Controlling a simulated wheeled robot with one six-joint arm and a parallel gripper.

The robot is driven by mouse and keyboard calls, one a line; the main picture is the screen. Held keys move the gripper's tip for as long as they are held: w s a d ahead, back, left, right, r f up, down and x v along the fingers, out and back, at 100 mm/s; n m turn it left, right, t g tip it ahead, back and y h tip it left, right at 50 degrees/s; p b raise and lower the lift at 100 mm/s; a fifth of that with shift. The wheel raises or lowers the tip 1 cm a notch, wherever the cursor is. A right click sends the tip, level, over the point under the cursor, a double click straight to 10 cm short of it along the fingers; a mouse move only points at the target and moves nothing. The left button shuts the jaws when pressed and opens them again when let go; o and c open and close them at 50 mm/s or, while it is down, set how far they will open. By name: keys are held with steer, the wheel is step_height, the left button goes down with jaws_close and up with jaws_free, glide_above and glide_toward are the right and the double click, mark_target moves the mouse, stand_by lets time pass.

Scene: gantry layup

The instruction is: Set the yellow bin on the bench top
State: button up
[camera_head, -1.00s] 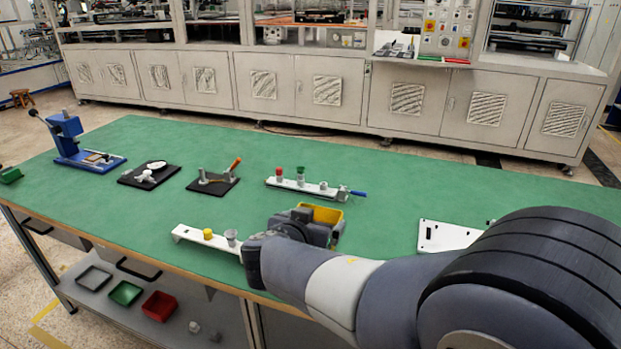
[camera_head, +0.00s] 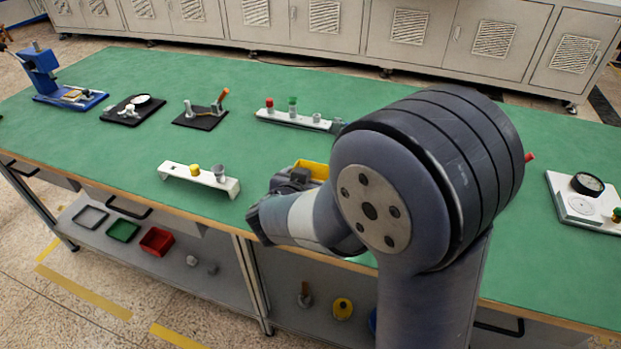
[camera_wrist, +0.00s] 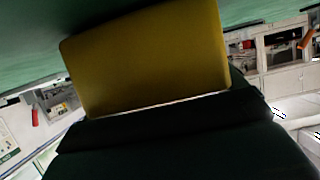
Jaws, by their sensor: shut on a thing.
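The yellow bin (camera_head: 314,168) is partly hidden behind my gripper and arm in the head view. In the wrist view the yellow bin (camera_wrist: 145,60) fills the upper middle, tilted in the picture. My gripper (camera_head: 298,180) is shut on the bin, over the front part of the green bench top (camera_head: 120,75). In the wrist view the dark gripper body lies right below the bin, and green surface shows beyond it. I cannot tell whether the bin touches the bench top.
A white strip with yellow and grey pieces (camera_head: 180,172) stands just left of my gripper. Another white strip (camera_head: 280,117) is behind, black-based fixtures (camera_head: 190,123) are farther left, and a white plate with a gauge (camera_head: 565,205) is at right. The shelf below holds small trays (camera_head: 123,230).

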steer(key=shift+f+b, duration=0.2)
steer(key=shift+b, duration=0.1)
steer(key=o, duration=0.7)
steer(key=shift+o, duration=0.2)
steer(key=shift+r, duration=0.2)
steer(key=shift+s+r+p, duration=0.15)
steer(key=shift+p, duration=0.3)
steer(key=v, duration=1.1)
steer(key=shift+s+a, duration=0.2)
steer(key=shift+s, duration=0.1)
